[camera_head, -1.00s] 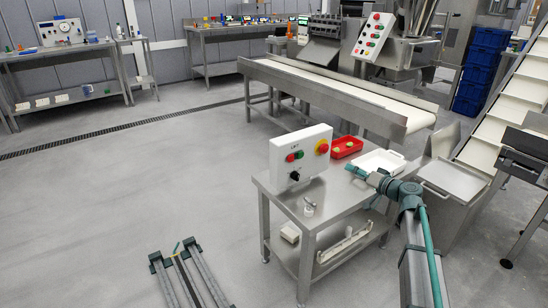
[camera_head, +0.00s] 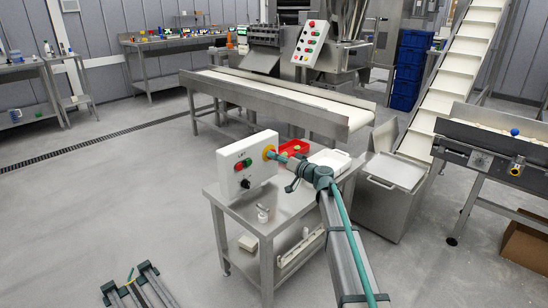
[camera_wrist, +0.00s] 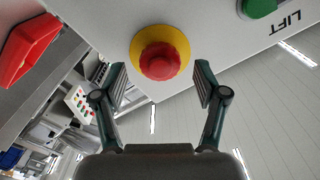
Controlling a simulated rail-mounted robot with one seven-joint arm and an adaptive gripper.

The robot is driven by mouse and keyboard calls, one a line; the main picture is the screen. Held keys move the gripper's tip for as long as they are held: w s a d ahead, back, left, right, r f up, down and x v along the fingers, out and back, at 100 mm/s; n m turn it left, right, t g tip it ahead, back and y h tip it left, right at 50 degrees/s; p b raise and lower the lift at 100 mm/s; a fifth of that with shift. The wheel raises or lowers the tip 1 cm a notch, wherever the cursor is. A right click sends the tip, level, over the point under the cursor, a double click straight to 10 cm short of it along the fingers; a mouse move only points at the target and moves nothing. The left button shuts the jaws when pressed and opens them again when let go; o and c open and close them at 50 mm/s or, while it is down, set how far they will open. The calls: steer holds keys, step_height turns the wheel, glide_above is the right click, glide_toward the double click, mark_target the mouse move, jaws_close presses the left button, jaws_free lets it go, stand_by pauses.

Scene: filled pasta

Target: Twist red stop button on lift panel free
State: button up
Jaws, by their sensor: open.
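The white lift panel (camera_head: 228,174) stands upright on the steel table. The red stop button (camera_wrist: 160,61) on its yellow ring (camera_wrist: 178,35) shows in the wrist view, ahead of my gripper and between the lines of its two fingers. In the head view the yellow ring (camera_head: 268,152) shows at the panel's right side, and my arm's end hides most of the button. My gripper (camera_wrist: 159,85) is open and empty, with a finger to each side below the button. I see no contact with the button. A green button (camera_wrist: 259,8) and the word LIFT show beside it.
A black knob (camera_head: 245,184) is low on the panel. A conveyor (camera_head: 275,95) runs behind.

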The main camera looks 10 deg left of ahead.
steer(key=shift+x, duration=1)
